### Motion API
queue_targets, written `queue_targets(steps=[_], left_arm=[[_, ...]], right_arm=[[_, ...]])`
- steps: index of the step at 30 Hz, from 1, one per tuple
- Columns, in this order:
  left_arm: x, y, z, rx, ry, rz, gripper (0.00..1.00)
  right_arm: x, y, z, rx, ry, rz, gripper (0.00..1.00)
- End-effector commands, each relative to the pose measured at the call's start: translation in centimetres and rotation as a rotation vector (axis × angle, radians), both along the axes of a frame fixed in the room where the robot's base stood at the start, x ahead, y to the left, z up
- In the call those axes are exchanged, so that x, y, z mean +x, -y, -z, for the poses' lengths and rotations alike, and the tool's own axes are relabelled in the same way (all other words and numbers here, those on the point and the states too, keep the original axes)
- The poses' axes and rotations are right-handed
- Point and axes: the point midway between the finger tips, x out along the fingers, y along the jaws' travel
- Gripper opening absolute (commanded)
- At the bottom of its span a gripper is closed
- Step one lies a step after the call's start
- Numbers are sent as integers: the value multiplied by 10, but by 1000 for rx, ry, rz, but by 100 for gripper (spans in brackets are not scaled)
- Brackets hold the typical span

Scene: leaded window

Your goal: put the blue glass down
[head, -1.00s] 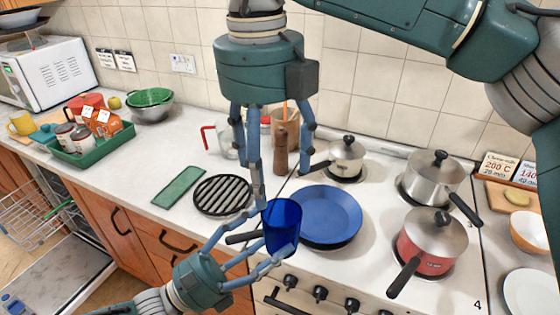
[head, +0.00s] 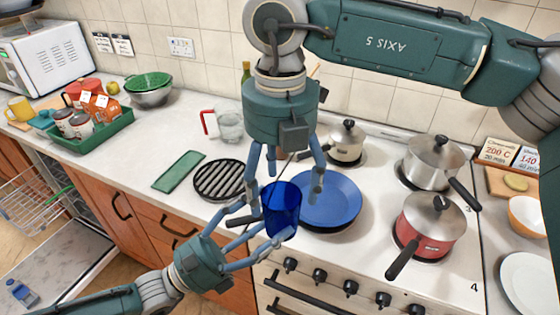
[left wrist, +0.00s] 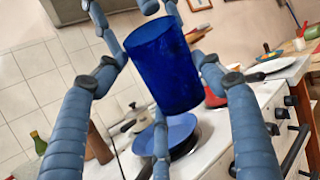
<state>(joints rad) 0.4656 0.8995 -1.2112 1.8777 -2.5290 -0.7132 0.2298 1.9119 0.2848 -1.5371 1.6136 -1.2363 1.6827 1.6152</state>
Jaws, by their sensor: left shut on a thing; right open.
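The blue glass (head: 281,212) is a dark blue see-through tumbler. My left gripper (head: 268,230) is shut on it from the left and holds it in front of the stove, about upright in the head view. The left wrist view shows the blue glass (left wrist: 165,65) between my left fingers (left wrist: 150,78). My right gripper (head: 288,185) hangs from above, open, its fingers just behind and over the glass. Whether they touch the glass, I cannot tell. Part of the glass's left side is hidden by fingers.
A blue round dish (head: 338,197) lies on a dark pan on the hob behind the glass. A black round grate (head: 222,180) and a green flat board (head: 180,171) lie on the counter. Bare counter (head: 165,140) shows near the board. A red pot (head: 430,228) stands on the right.

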Motion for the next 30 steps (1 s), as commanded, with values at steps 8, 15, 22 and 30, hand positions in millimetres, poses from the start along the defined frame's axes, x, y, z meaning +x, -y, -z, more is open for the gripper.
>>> queue_targets(steps=[8,15,22,30], left_arm=[[0,0,-1,-3,2,1,24],[0,0,-1,-3,2,1,24],[0,0,-1,-2,1,1,24],[0,0,-1,-2,1,1,74]], right_arm=[[-1,0,30,0,-1,-2,75],[0,0,33,0,0,-1,75],[0,0,33,0,0,-1,49],[0,-1,32,2,1,-1,19]])
